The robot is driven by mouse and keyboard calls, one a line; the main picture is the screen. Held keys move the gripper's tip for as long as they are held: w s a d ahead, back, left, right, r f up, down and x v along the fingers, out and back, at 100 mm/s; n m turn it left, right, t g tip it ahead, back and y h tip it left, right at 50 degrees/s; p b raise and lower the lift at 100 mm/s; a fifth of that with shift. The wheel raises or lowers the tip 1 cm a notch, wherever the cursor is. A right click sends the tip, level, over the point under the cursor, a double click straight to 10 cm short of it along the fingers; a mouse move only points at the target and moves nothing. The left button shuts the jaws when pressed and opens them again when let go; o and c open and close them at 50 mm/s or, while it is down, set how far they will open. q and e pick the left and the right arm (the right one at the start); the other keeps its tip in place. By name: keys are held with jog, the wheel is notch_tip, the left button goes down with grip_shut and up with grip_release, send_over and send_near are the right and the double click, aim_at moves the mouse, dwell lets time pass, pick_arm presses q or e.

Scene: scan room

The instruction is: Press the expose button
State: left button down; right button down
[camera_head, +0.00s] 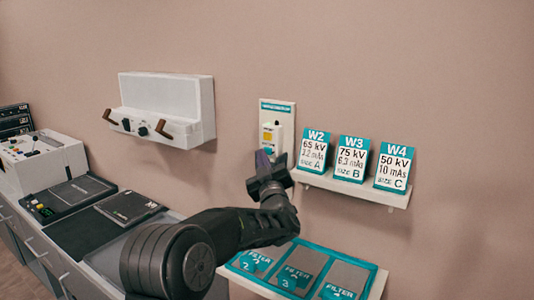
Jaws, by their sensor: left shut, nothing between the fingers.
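A wall panel (277,108) with a teal header strip is mounted between the white wall unit and the card shelf. On it is a white box with a yellow part (268,135) on its face; I cannot read any label on it. My left gripper (265,160) is shut and empty, pointing up at the lower part of this box. It covers the box's lower part, so I cannot tell whether the fingertips touch it. The expose button itself cannot be told apart for certain. My right gripper is not in view.
A shelf (345,184) holds cards W2, W3 and W4 right of the panel. Below is a teal-edged tray (376,284) with filter plates. A white wall unit (165,97) with brown handles hangs left. A console (45,158) stands on the counter at far left.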

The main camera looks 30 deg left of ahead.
pick_arm(q)
jog(key=shift+w, duration=0.55)
dwell(0.8)
jog(key=shift+f, duration=0.1)
jog(key=shift+s+b, duration=0.65)
jog(key=shift+s, duration=0.2)
jog(key=shift+s, duration=0.1)
jog(key=s+b, duration=0.2)
jog(key=s, duration=0.2)
jog(key=shift+s+d+b, duration=0.1)
jog(key=shift+s+b, duration=0.2)
jog(key=shift+s, duration=0.1)
dwell(1.4)
